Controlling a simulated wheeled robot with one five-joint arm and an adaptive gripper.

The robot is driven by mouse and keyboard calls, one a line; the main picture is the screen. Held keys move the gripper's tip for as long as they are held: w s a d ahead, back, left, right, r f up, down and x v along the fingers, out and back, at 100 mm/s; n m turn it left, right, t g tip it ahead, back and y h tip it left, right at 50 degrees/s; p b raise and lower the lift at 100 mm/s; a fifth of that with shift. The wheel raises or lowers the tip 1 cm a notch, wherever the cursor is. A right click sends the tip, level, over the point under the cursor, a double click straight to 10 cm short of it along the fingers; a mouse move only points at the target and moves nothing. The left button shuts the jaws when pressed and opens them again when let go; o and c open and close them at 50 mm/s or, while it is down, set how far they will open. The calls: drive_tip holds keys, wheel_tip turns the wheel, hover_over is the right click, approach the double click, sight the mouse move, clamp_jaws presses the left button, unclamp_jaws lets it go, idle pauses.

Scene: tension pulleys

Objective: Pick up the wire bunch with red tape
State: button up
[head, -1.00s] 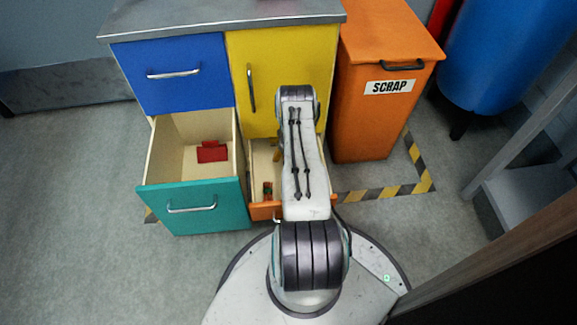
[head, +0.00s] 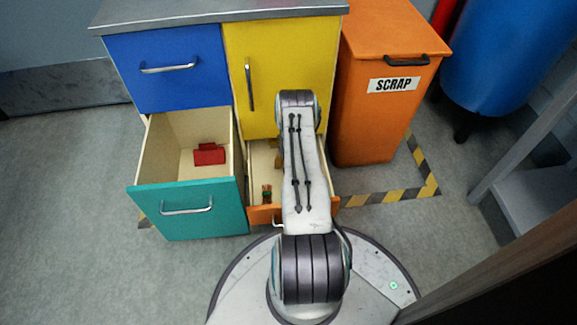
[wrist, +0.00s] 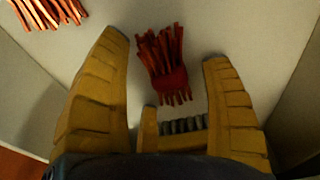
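A bunch of reddish wires with a red tape band (wrist: 170,78) lies on the pale drawer floor in the wrist view. My gripper (wrist: 164,50) is open, with its yellow fingers to the left and right of this bunch. I see no finger contact with it. A second bunch of orange-red wires (wrist: 48,10) is cut off at the top left; its tape is not visible. In the head view, my arm hides most of the open orange drawer (head: 264,214) and most of my gripper. A small wire bunch (head: 267,193) with a greenish band shows at that drawer's left.
An open teal drawer (head: 190,226) to the left holds a red object (head: 209,154). Drawer walls stand close on both sides of my gripper. A yellow door (head: 290,60), an orange scrap bin (head: 375,120) and a blue tank (head: 508,55) stand beyond.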

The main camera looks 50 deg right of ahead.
drive_tip(key=c, duration=1)
drive_tip(key=shift+r, duration=0.1)
drive_tip(key=shift+c, duration=0.2)
